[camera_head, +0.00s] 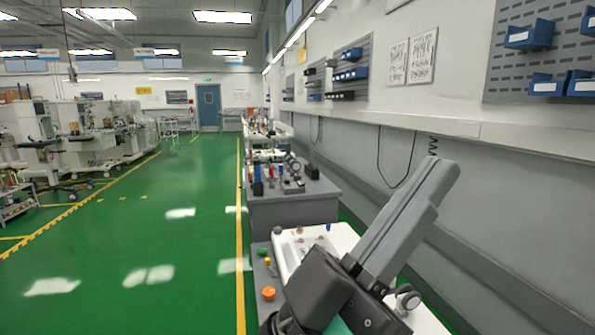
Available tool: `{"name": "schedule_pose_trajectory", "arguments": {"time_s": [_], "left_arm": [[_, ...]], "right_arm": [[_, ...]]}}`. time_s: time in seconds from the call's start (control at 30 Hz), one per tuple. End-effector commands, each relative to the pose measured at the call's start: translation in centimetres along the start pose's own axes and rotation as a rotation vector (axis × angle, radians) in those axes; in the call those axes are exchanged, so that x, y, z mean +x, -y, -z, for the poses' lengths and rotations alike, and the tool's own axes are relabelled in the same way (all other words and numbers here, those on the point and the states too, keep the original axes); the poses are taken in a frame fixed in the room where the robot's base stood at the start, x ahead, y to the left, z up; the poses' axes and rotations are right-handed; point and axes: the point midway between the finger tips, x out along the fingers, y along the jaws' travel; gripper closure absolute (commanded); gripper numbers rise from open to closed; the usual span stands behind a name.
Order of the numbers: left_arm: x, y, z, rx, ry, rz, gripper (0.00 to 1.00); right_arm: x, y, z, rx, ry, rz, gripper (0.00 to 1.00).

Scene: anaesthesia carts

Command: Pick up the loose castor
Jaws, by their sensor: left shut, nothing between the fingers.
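A small castor (408,299) with a dark wheel and pale hub shows at the lower right, over the white surface (422,318). My gripper and arm cover part of the area around it. My left gripper (441,177) is large in the foreground, its long grey fingers pointing up and right. The fingers are shut together with nothing between them. The castor lies just right of the gripper's dark body, behind it, and apart from the fingertips. My right gripper is not in view.
A grey bench with an orange knob (268,293) is left of my gripper. A grey workbench (295,210) holding tools stands beyond. A wall with a ledge runs along the right. The green floor (150,240) at left is open, with carts farther back.

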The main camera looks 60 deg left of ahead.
Motion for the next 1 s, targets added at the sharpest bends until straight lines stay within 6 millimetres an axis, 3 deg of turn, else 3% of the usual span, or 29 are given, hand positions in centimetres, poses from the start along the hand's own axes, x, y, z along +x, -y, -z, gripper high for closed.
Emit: {"name": "schedule_pose_trajectory", "arguments": {"time_s": [0.27, 0.83, 1.0], "left_arm": [[-0.02, 0.0, -0.02, 0.0, 0.0, 0.0, 1.0], [-0.02, 0.0, -0.01, 0.0, 0.0, 0.0, 0.0], [-0.01, 0.0, -0.01, 0.0, 0.0, 0.0, 0.0]], "right_arm": [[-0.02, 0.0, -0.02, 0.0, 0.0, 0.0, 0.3], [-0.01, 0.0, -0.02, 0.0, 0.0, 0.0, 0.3], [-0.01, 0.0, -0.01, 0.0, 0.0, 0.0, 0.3]]}}
